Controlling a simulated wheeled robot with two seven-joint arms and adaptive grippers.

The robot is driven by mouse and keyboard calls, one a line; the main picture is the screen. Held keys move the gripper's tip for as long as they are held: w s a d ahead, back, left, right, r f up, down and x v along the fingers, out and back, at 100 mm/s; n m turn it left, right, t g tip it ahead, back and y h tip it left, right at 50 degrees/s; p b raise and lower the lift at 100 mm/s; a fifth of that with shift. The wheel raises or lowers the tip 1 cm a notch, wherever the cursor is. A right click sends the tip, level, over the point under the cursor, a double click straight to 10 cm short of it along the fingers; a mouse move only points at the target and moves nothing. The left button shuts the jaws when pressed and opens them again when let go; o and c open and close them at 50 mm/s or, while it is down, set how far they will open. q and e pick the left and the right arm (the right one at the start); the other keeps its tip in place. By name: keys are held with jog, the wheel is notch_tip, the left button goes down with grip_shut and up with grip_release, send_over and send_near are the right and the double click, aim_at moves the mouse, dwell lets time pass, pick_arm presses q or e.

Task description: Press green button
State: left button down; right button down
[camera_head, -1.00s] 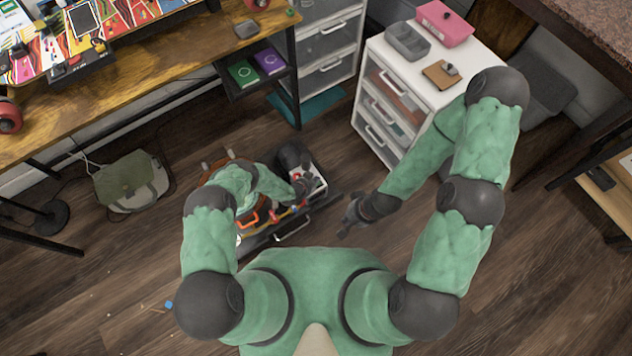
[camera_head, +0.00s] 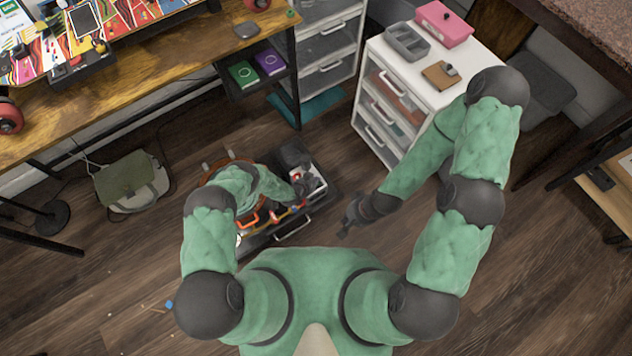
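A small green spot (camera_head: 290,13) sits at the right end of the wooden desk; it is too small to tell whether it is a button. My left gripper (camera_head: 308,188) is low over an open dark tool case (camera_head: 322,202) on the floor, close beside a white-and-red item (camera_head: 311,178) in it. I cannot tell whether it touches the item, and its fingers are too small to read. My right gripper (camera_head: 345,228) hangs over the floor to the right of the case, apart from it, with nothing visible in it. Its finger opening is unclear.
The wooden desk (camera_head: 150,75) runs along the upper left, with a colourful board on it. A white drawer cabinet (camera_head: 375,110) with a pink box (camera_head: 444,24) stands upper right. A green-grey bag (camera_head: 130,182) lies on the floor at left. Floor at lower right is clear.

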pick_arm(q)
jog(key=shift+r+p, duration=2.3)
jog(key=shift+r, duration=0.75)
jog(key=shift+f, duration=0.1)
jog(key=s+a+r+n+g, duration=0.2)
jog(key=s+a+r+n, duration=0.1)
jog(key=s+r, duration=0.5)
jog(key=s+a+r+n+g+y+p, duration=0.1)
jog(key=s+a+r+n+g, duration=0.1)
jog(key=s+r+n, duration=0.4)
jog(key=s+a+r+n+g+p, duration=0.1)
jog(key=s+a+r+n, duration=0.3)
jog(key=s+r, duration=0.7)
notch_tip(320, 180, up, 4)
jog(key=shift+a+r+n+g, duration=0.15)
jog(key=shift+n+g, duration=0.35)
jog(key=shift+g, duration=0.4)
